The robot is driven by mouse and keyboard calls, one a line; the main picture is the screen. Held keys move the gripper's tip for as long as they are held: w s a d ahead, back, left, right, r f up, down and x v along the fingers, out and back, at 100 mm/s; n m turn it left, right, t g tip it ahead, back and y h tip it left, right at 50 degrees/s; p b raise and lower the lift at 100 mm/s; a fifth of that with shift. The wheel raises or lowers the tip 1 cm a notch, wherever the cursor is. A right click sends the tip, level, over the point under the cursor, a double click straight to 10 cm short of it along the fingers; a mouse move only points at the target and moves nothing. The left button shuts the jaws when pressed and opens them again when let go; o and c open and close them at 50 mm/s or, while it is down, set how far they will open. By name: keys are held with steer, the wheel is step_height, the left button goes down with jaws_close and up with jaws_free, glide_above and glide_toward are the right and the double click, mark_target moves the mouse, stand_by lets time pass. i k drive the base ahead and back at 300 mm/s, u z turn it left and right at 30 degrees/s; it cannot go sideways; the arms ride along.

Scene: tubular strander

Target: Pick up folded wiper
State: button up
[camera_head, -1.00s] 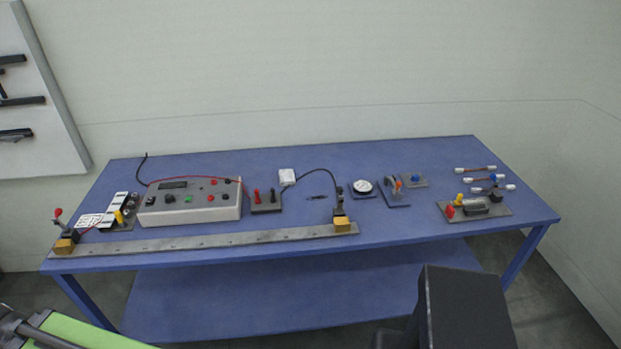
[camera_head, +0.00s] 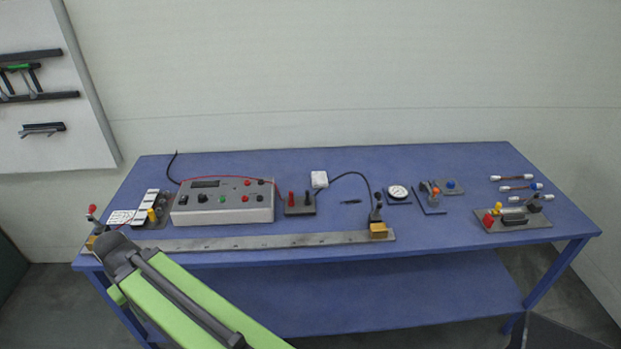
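A small white block-like item (camera_head: 319,179), which looks like the folded wiper, lies on the blue bench (camera_head: 330,163) near its middle. It is just behind a small grey base with red and black terminals (camera_head: 300,204), and a black lead passes close to its right side. My green arm reaches up from the bottom over the bench's front left edge, well to the left of the white item. My gripper cannot be made out, so its fingers and anything in them are not seen.
A long metal bar (camera_head: 250,242) runs along the front edge. A round dial (camera_head: 397,192) and small mounted parts stand to the right. The bench's back strip is clear.

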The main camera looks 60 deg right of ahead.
mark_target(320, 180)
steer(key=i, duration=0.9)
steer(key=z, duration=0.05)
